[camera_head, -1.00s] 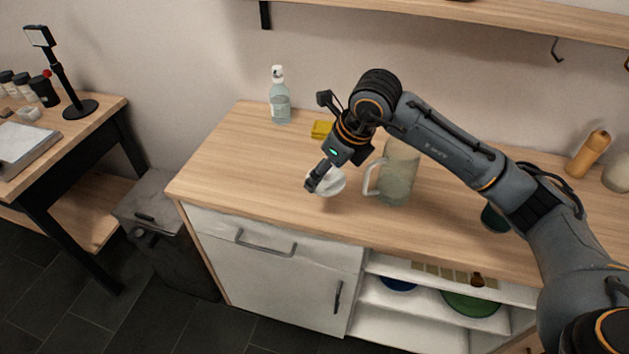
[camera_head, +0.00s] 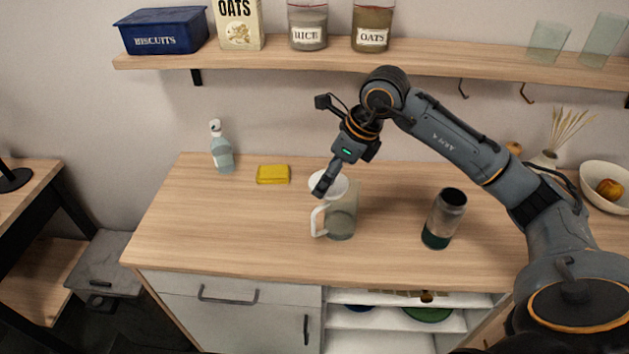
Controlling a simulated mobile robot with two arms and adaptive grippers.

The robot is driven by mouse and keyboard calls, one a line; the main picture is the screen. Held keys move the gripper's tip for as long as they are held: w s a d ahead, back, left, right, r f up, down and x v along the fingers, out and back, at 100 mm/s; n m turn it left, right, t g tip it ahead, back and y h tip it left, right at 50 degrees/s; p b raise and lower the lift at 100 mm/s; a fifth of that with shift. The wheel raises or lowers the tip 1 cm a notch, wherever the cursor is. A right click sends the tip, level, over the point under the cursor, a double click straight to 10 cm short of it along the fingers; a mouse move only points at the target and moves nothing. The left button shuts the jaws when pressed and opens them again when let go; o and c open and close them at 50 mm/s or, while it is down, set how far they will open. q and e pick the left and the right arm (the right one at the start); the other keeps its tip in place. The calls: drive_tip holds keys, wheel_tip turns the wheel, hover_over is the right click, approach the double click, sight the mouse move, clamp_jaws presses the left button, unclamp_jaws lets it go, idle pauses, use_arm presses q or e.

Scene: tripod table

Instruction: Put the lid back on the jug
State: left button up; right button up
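The jug (camera_head: 343,222) stands upright on the wooden counter, a greenish see-through vessel with a white handle on its left side. The white lid (camera_head: 340,184) is at my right gripper (camera_head: 322,186), whose fingers look closed on its edge. In the picture the lid overlaps the jug's top, towards its left. I cannot tell whether it touches the rim. The gripper hides part of the lid. My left gripper is not in view.
A yellow sponge (camera_head: 273,174) and a spray bottle (camera_head: 221,148) stand behind left on the counter (camera_head: 200,225). A dark-based container (camera_head: 444,219) stands right of the jug. A loaded shelf (camera_head: 280,54) runs above. The counter's front left is clear.

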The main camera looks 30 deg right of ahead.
sight(344, 176)
use_arm(q)
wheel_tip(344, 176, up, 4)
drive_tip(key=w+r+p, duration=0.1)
drive_tip(key=p, duration=0.2)
use_arm(e)
drive_tip(key=w+d+r, duration=0.2)
drive_tip(key=d, duration=0.2)
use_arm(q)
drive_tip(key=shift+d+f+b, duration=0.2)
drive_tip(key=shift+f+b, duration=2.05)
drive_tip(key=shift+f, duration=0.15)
use_arm(e)
drive_tip(key=shift+s+d+f, duration=0.1)
drive_tip(key=shift+d+f, duration=0.05)
drive_tip(key=shift+f, duration=0.9)
drive_tip(key=shift+w+d+f, duration=0.1)
drive_tip(key=shift+d+f, duration=0.1)
drive_tip(key=shift+f, duration=0.8)
drive_tip(key=shift+s+d+f, duration=0.1)
drive_tip(key=shift+d+f, duration=0.05)
drive_tip(key=shift+f, duration=0.9)
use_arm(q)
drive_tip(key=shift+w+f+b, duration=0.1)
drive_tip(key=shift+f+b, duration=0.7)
use_arm(e)
drive_tip(key=shift+f, duration=0.1)
drive_tip(key=o, duration=1)
drive_tip(key=shift+c, duration=0.2)
